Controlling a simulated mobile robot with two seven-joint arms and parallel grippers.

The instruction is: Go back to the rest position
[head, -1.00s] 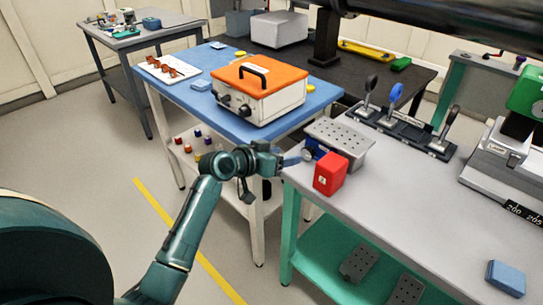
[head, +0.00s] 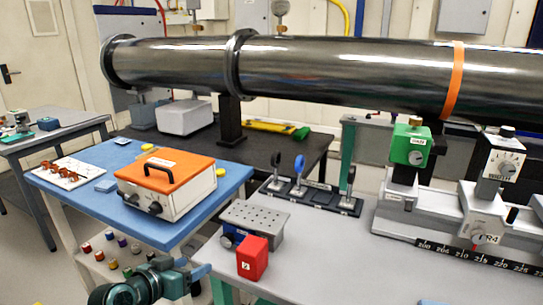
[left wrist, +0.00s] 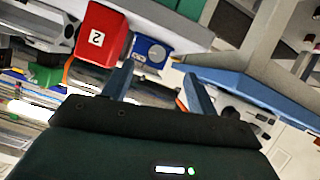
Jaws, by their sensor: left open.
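My left gripper (head: 200,273) is at the lower left of the head view, in front of the grey bench's left edge. It is open and empty; in the left wrist view its two blue fingers (left wrist: 158,88) stand apart with nothing between them. A red block marked 2 (head: 252,258) sits on the bench's front left corner, to the right of the gripper. It also shows in the left wrist view (left wrist: 98,36), beyond the fingers. My right gripper is not in view.
A perforated metal box (head: 255,217) stands behind the red block. An orange-topped case (head: 165,181) is on the blue table (head: 85,207). A rack with several handles (head: 310,194) and a rail with a green unit (head: 409,145) stand farther right. A large dark pipe (head: 340,68) crosses above.

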